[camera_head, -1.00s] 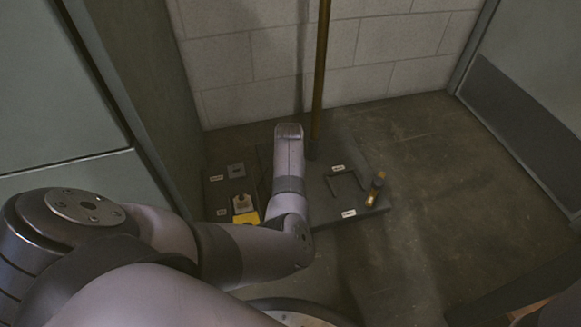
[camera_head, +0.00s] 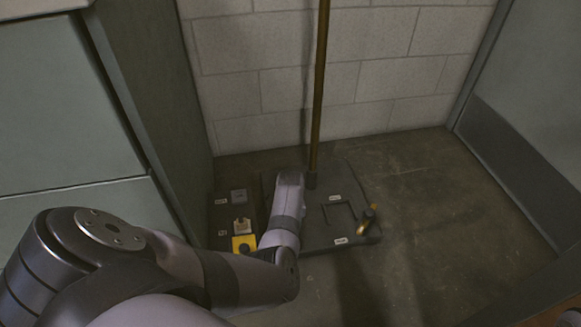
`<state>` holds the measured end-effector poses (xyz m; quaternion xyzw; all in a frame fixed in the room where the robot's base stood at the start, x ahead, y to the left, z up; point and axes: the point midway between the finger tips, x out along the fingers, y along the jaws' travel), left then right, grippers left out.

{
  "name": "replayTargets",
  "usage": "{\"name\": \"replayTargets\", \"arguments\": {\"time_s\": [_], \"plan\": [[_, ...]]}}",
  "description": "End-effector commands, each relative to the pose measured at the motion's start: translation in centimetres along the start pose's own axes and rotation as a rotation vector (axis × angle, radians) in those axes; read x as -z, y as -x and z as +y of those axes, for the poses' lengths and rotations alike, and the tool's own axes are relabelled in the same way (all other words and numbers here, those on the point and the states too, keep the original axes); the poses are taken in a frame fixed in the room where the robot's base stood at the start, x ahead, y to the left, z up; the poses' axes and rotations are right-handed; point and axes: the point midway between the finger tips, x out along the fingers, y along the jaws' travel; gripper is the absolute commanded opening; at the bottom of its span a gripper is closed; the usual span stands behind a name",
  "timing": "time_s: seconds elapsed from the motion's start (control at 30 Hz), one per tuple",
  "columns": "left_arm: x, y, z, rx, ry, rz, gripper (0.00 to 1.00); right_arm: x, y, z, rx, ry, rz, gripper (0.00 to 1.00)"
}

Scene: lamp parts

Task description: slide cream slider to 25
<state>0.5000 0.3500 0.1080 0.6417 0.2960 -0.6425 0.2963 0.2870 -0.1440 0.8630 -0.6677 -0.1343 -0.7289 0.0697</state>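A small cream piece (camera_head: 241,225), which looks like the cream slider, sits on a dark panel (camera_head: 222,214) at the left of the floor board. A yellow block (camera_head: 244,244) with a dark knob is just in front of it. The number marks are too small to read, so I cannot tell the slider's setting. My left arm reaches over the board, and its last visible link ends right of the cream piece, near the pole's foot. The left gripper's fingers are hidden beneath or behind this link. My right gripper is not in view.
A thin brass pole (camera_head: 318,90) rises from the dark board (camera_head: 312,242). To its right are a dark square outline (camera_head: 340,213), small white labels and a dark-and-brass upright piece (camera_head: 369,217). A grey cabinet stands left, a block wall behind. Floor to the right is clear.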

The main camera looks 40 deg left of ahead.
Motion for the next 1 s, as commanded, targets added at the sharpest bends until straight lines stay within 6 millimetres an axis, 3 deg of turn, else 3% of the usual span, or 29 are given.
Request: {"name": "replayTargets", "arguments": {"time_s": [0.33, 0.67, 0.87, 1.0], "plan": [[0.0, 0.0, 0.0, 0.0, 0.0, 0.001, 0.5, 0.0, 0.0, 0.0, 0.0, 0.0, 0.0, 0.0], [0.1, 0.2, 0.0, 0.0, 0.001, 0.002, 0.5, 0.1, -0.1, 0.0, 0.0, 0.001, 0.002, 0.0], [0.1, 2.1, 0.1, -0.001, 0.0, 0.003, 0.5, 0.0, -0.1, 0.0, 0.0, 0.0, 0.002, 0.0], [0.1, 4.8, 0.1, -0.001, 0.002, 0.004, 0.5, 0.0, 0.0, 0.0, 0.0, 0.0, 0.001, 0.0]]}}
